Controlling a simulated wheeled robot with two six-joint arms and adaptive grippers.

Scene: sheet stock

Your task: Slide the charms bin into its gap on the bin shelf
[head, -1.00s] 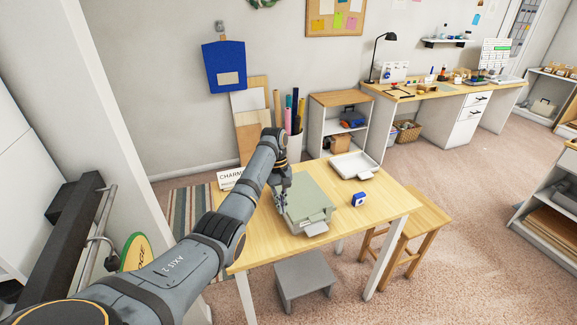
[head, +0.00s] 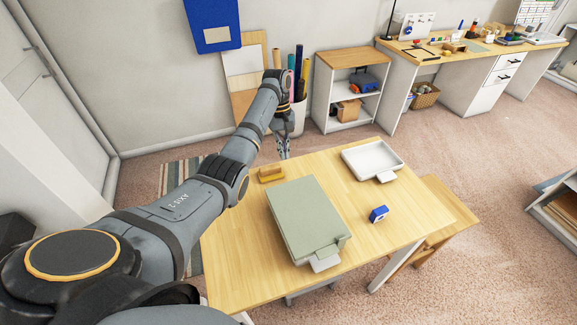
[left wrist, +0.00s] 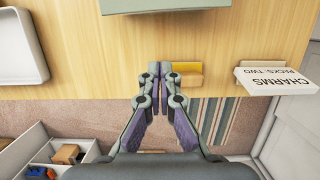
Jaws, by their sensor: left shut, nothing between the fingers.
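My left gripper (head: 284,152) is at the far edge of the table (head: 240,258), with its fingers closed and empty. In the left wrist view the closed fingertips (left wrist: 160,68) are beside a small yellow-brown block (left wrist: 185,77), which also shows in the head view (head: 271,174). A white sign reading "CHARMS PACKS, TWO" (left wrist: 272,80) stands at the right in the left wrist view; my arm hides it in the head view. I cannot make out a bin marked charms or a bin shelf with a gap. My right gripper is not in view.
A grey-green flat case (head: 300,215) with a pale tab lies mid-table. A white tray (head: 372,158) and a small blue item (head: 378,213) are to its right. A stool (head: 430,225) stands beside the table. A low shelf (head: 345,85) is behind.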

